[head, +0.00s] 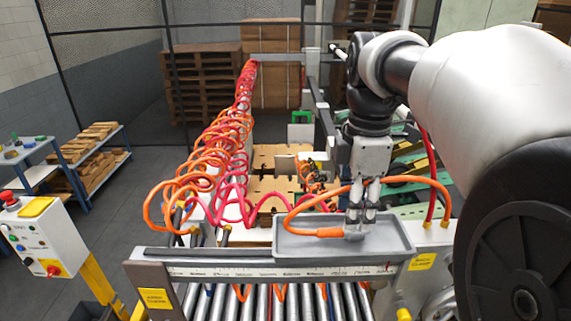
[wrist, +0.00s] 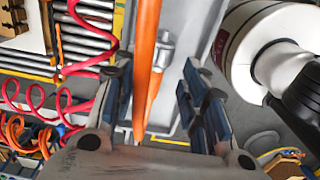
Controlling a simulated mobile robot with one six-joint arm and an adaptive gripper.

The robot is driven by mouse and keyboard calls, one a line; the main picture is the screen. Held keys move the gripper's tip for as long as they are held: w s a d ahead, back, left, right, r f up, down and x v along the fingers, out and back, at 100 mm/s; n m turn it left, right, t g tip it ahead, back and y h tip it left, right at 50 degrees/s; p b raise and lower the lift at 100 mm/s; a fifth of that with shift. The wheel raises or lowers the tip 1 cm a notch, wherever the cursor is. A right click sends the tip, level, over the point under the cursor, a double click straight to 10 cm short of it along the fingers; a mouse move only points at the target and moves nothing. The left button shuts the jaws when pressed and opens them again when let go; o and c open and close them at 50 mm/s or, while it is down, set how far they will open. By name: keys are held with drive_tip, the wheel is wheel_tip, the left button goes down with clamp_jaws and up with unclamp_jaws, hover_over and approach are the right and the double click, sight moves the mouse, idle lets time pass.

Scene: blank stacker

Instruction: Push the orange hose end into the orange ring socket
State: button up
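The orange hose end (head: 330,232), with a thick orange sleeve and grey metal fitting (head: 355,236), lies in a shallow grey tray (head: 290,243). My gripper (head: 362,217) points down over the tray, close to the fitting. In the wrist view my gripper (wrist: 155,72) has its fingers apart, open. The orange hose (wrist: 147,50) passes between them near the camera, and the metal fitting (wrist: 164,46) shows beyond. Whether either finger touches the hose end is unclear. The hose loops behind the fingers to the right. I cannot make out the orange ring socket for certain.
Coiled orange and red hoses (head: 205,165) hang left of the tray. A rail (head: 230,270) and rollers run in front of it. A red hose (head: 431,165) runs down at the right. A control box (head: 42,238) stands at far left.

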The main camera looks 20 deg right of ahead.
drive_tip(key=shift+f+b, duration=1.3)
drive_tip(key=shift+f, duration=1)
clamp_jaws()
drive_tip(key=shift+r, duration=0.1)
drive_tip(key=shift+r+p, duration=3.45)
drive_tip(key=shift+r, duration=0.05)
drive_tip(key=shift+s+f, duration=0.1)
